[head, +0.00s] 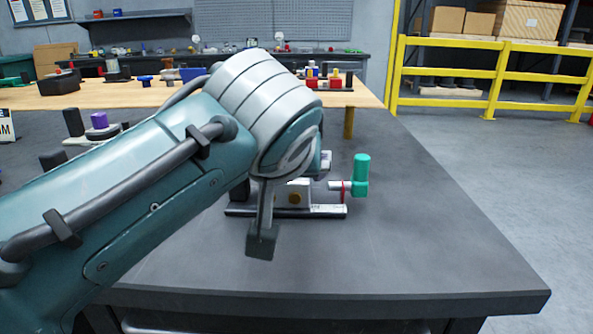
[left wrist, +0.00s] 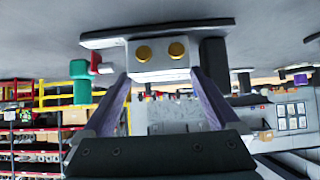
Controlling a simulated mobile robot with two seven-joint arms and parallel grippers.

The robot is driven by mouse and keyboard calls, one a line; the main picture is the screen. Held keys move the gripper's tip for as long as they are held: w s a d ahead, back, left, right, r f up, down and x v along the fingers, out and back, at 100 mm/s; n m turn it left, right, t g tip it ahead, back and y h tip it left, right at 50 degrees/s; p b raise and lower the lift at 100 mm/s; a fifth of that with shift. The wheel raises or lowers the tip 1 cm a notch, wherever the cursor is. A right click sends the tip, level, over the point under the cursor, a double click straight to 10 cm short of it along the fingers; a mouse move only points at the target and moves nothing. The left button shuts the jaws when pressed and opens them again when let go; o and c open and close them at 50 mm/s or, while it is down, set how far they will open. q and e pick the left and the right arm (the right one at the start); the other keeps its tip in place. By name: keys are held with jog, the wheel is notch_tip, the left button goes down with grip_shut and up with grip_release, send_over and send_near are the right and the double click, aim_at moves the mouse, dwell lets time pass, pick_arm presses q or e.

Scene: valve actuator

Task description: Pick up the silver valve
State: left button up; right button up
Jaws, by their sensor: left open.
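The silver valve (head: 293,195) is a small silver block with round brass ports. It sits on a dark base (head: 240,211) on the grey table, partly hidden by my left arm in the head view. In the left wrist view the valve (left wrist: 158,66) appears upside down, showing two brass ports, between and beyond my fingers. A teal handle (head: 361,174) with a red piece stands at its right end in the head view. My left gripper (head: 262,240) is open and empty in front of the valve; one finger shows there, both in the wrist view (left wrist: 161,88). My right gripper is not in view.
The dark table (head: 420,250) is clear to the right and in front of the valve. A black block with a purple knob (head: 99,121) stands at the left. A wooden bench (head: 345,97) with small parts is behind. Yellow railings (head: 490,75) stand beyond.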

pick_arm(q)
jog(key=shift+w+f, duration=0.2)
jog(key=c, duration=1.5)
jog(key=shift+r, duration=0.1)
notch_tip(320, 180, up, 8)
jog(key=shift+r, duration=0.2)
jog(key=shift+f, duration=3.85)
